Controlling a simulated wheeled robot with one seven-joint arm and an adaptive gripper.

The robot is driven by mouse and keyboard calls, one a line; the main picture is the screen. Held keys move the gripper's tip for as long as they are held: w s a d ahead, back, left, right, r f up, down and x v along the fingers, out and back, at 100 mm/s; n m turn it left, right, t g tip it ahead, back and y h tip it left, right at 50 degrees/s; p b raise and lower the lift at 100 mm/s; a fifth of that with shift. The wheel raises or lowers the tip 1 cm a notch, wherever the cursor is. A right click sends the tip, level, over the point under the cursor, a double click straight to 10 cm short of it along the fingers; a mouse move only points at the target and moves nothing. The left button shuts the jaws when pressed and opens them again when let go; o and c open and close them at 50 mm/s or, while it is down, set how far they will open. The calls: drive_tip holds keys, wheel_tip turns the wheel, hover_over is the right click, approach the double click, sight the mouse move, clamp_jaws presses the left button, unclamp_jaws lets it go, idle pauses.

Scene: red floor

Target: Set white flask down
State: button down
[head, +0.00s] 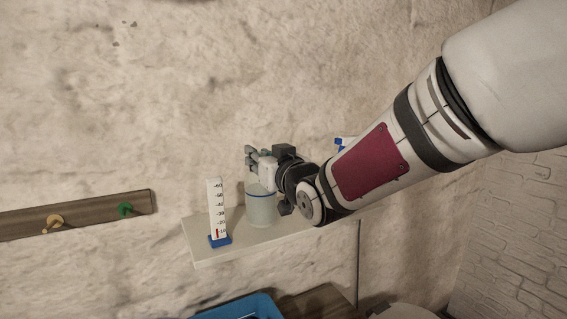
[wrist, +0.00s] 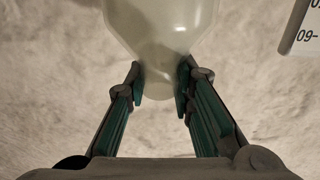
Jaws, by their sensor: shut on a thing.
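The white flask (wrist: 163,25) is pale and smooth in the wrist view, with its wide body at the top and its neck between my fingers. My gripper (wrist: 158,82) is shut on that neck. In the head view my gripper (head: 260,164) is above the pale shelf (head: 290,233). Directly below it is a translucent whitish vessel (head: 261,209) with a blue band, upright, which seems to be the flask. Its base appears at the shelf top; I cannot tell whether it bears on it. My gripper partly hides its top.
A white scale with a blue foot (head: 217,213) stands on the shelf just left of the vessel; its marked face also shows in the wrist view (wrist: 303,28). A blue and white item (head: 343,144) shows behind my arm. A peg rail (head: 85,212) is at left, a blue bin (head: 240,307) below.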

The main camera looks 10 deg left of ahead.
drive_tip(key=shift+f, duration=0.9)
drive_tip(key=c, duration=1.4)
unclamp_jaws()
drive_tip(key=shift+f, duration=0.15)
